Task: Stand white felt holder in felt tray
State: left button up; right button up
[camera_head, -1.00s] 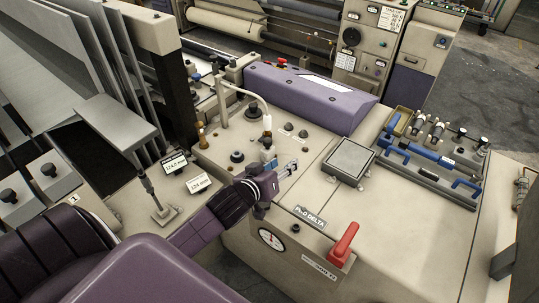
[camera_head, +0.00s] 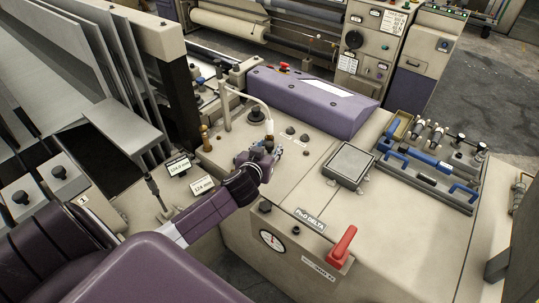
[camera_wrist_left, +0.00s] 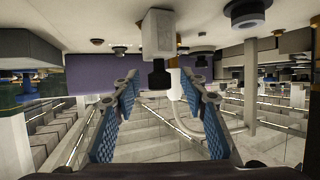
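My left gripper (camera_head: 274,150) is over the beige machine top, beside the end of a curved white tube. In the left wrist view, whose picture is upside down, the gripper (camera_wrist_left: 160,105) is open. Its blue-padded fingers stand apart with nothing between the pads. A white block with a black knob-like end (camera_wrist_left: 158,40) is ahead, its black end in line with the gap; this may be the white felt holder, but I cannot be sure. A square tray with a grey surface (camera_head: 350,163) lies right of the gripper; it may be the felt tray. My right gripper is not in view.
A rack of blue-handled tools (camera_head: 430,165) lies at the right. A purple cover (camera_head: 312,98) runs along the back. A red lever (camera_head: 342,245) rises at the front. Several black knobs stand near the gripper. The machine top in front of the square tray is clear.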

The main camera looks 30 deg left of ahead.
pick_arm(q)
jog(key=shift+w+a+f, duration=0.2)
jog(key=shift+w+f, duration=0.1)
jog(key=shift+w, duration=0.3)
grip_shut()
